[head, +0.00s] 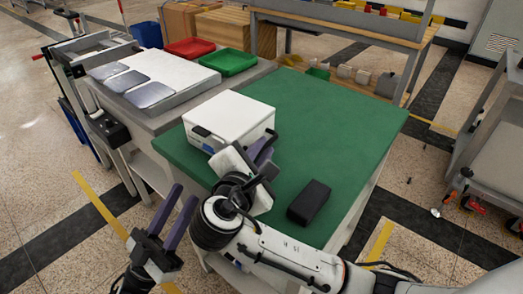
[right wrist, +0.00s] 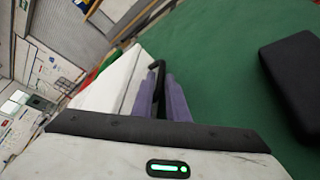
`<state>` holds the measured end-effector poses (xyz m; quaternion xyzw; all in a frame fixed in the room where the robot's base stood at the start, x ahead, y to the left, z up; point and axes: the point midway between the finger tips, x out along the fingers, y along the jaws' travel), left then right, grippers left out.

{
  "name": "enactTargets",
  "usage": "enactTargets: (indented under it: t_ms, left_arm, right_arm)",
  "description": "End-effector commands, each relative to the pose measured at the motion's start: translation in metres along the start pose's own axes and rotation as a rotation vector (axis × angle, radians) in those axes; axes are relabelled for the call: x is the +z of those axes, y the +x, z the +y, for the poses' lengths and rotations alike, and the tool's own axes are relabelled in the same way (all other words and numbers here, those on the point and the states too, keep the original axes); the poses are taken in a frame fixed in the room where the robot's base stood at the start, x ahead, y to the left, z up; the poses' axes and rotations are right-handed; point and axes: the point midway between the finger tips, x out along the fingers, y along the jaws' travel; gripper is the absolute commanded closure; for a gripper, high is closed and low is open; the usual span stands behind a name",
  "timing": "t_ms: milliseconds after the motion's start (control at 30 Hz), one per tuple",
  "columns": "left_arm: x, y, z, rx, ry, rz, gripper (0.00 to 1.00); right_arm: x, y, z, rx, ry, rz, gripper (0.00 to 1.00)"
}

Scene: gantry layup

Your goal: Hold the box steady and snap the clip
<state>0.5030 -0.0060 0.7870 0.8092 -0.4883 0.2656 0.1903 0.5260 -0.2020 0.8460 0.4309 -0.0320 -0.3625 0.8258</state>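A white box (head: 232,116) sits on the green table top, with a small label on its front face. My right gripper (head: 264,147) is at the box's right front corner. In the right wrist view its purple fingers (right wrist: 161,92) are close together beside the white box (right wrist: 112,80), with a narrow dark bar (right wrist: 157,68) between and beyond them. I cannot tell whether they grip this bar or whether it is the clip. My left gripper (head: 184,193) is open and empty, in front of the table's left front edge and apart from the box.
A black block (head: 309,202) lies on the green table top (head: 335,125) right of my right arm; it also shows in the right wrist view (right wrist: 295,85). Grey pads, a red tray (head: 190,47) and a green tray (head: 228,62) lie behind left. The table's back right is clear.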

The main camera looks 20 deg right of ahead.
Motion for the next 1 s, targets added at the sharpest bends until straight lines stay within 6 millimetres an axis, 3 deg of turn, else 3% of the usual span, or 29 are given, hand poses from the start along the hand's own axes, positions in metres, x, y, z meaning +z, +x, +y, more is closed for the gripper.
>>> enactTargets:
  t_ms: [67, 267, 467, 533, 667, 800, 1000]
  left_arm:
    - [0.000, 0.000, 0.000, 0.000, 0.000, 0.000, 0.69]
    - [0.000, 0.000, 0.000, 0.000, 0.000, 0.000, 0.69]
    - [-0.008, 0.008, 0.004, 0.065, 0.075, -0.017, 0.99]
    - [-0.016, 0.017, 0.010, 0.153, 0.177, -0.041, 1.00]
    - [-0.034, 0.036, 0.032, 0.421, 0.501, -0.104, 1.00]
    - [-0.046, 0.040, 0.052, 0.771, 0.953, -0.163, 1.00]
    - [-0.060, 0.028, 0.050, 1.255, 1.615, -0.187, 1.00]
  right_arm:
    - [0.000, 0.000, 0.000, 0.000, 0.000, 0.000, 1.00]
    - [-0.001, 0.000, -0.001, -0.002, -0.003, 0.000, 1.00]
    - [-0.001, 0.000, -0.002, -0.005, -0.005, 0.001, 1.00]
    - [-0.001, 0.000, -0.003, -0.005, -0.006, 0.001, 1.00]
    - [-0.002, 0.000, -0.003, -0.007, -0.008, 0.001, 1.00]
    - [-0.002, 0.000, -0.004, -0.008, -0.010, 0.002, 1.00]
    - [-0.003, 0.000, -0.005, -0.009, -0.011, 0.002, 1.00]
